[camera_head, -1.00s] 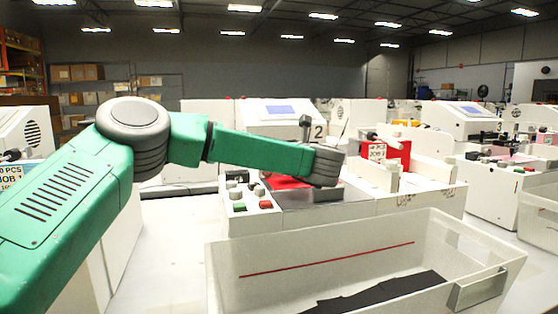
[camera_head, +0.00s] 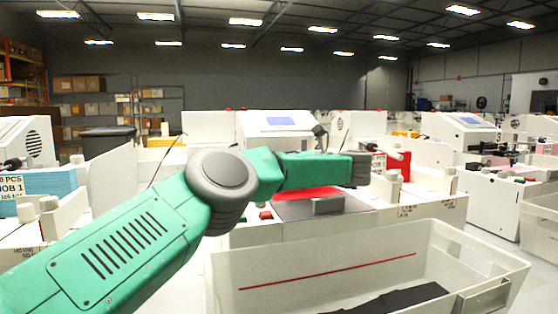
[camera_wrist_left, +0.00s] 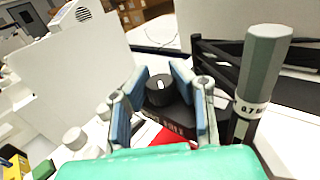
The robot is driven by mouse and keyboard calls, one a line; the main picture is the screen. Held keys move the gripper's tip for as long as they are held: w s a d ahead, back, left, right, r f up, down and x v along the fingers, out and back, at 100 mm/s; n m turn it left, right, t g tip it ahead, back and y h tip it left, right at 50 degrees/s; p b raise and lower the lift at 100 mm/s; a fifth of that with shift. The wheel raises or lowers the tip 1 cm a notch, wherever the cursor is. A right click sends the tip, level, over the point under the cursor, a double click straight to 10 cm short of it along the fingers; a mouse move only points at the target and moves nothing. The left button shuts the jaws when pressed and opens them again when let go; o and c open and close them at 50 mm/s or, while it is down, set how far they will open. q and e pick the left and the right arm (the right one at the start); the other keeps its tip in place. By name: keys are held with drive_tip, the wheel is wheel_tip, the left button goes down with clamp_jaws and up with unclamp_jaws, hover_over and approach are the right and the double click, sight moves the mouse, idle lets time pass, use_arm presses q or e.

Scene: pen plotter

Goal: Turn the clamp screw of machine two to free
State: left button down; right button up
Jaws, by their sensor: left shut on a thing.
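Machine two (camera_head: 250,127) is the white plotter with a small screen in the middle of the head view. In the left wrist view, its clamp screw is a black round knob (camera_wrist_left: 159,90) with a white mark on top, on a dark carriage block. The blue-padded fingers of my left gripper (camera_wrist_left: 160,76) are on both sides of the knob, shut on it. A grey faceted pen (camera_wrist_left: 265,75) stands upright just right of the fingers. My right gripper is not in view.
A white bin (camera_head: 330,266) with a dark sheet in it stands in front of the machine. A red sheet (camera_head: 300,194) lies on the machine bed. A red box (camera_head: 398,165) is to the right. In the wrist view, a white panel (camera_wrist_left: 65,75) rises at the left.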

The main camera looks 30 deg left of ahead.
use_arm(q)
drive_tip(key=shift+w+r, duration=0.1)
idle(0.3)
drive_tip(key=c, duration=1.6)
unclamp_jaws()
drive_tip(key=shift+c, duration=0.2)
drive_tip(key=o, duration=0.3)
drive_tip(key=shift+w+d, duration=0.1)
drive_tip(key=shift+o, duration=0.2)
drive_tip(key=shift+t, duration=0.4)
